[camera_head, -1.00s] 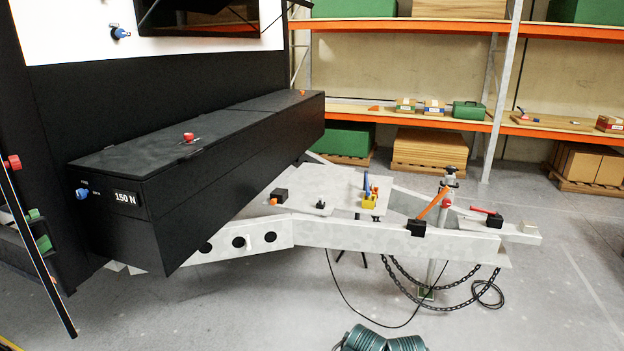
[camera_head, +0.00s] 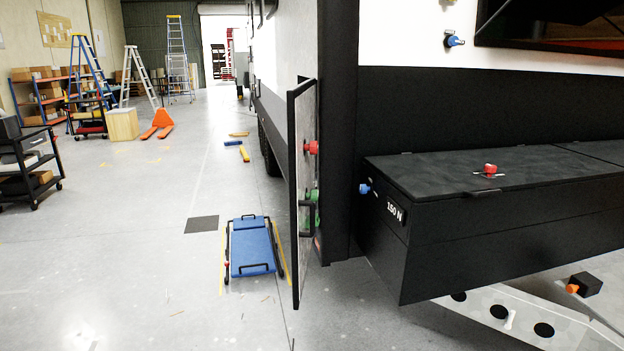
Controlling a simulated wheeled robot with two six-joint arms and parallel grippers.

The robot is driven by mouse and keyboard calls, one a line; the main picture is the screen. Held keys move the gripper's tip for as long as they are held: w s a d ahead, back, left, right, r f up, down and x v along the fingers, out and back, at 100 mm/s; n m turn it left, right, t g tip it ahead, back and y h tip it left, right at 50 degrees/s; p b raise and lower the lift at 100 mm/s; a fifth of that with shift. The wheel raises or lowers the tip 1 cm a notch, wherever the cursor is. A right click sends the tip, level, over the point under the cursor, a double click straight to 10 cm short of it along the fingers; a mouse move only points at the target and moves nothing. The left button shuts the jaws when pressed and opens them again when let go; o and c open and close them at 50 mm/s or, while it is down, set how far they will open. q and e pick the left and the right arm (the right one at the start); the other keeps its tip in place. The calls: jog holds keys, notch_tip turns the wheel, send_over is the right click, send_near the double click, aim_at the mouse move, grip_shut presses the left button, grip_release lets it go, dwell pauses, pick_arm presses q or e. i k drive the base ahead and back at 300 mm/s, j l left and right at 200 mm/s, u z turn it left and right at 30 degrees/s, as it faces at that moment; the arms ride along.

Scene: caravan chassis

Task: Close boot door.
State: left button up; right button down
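The boot door (camera_head: 303,190) stands open at the caravan's front corner in the head view. I see it nearly edge-on, a tall panel with a black frame. A red knob (camera_head: 311,148), a green fitting (camera_head: 314,196) and a black handle (camera_head: 306,218) show along it. The opening behind the door is hidden from this angle. Neither of my grippers shows in the view.
The black front box (camera_head: 480,190) with a red latch (camera_head: 489,170) juts out right of the door, above the pale chassis frame (camera_head: 530,318). A blue creeper (camera_head: 252,247) lies on the floor left of the door. Open grey floor (camera_head: 130,290) spreads further left.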

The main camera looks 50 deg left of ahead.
aim_at(302, 107)
jog(key=i+u, duration=0.2)
jog(key=u, duration=0.25)
jog(key=i+u, duration=0.2)
jog(key=u, duration=0.25)
jog(key=i+u, duration=0.15)
jog(key=u, duration=0.25)
jog(key=i+l+u, duration=0.2)
jog(key=u, duration=0.25)
jog(key=i+l+u, duration=0.1)
jog(key=u, duration=0.15)
jog(key=i, duration=0.05)
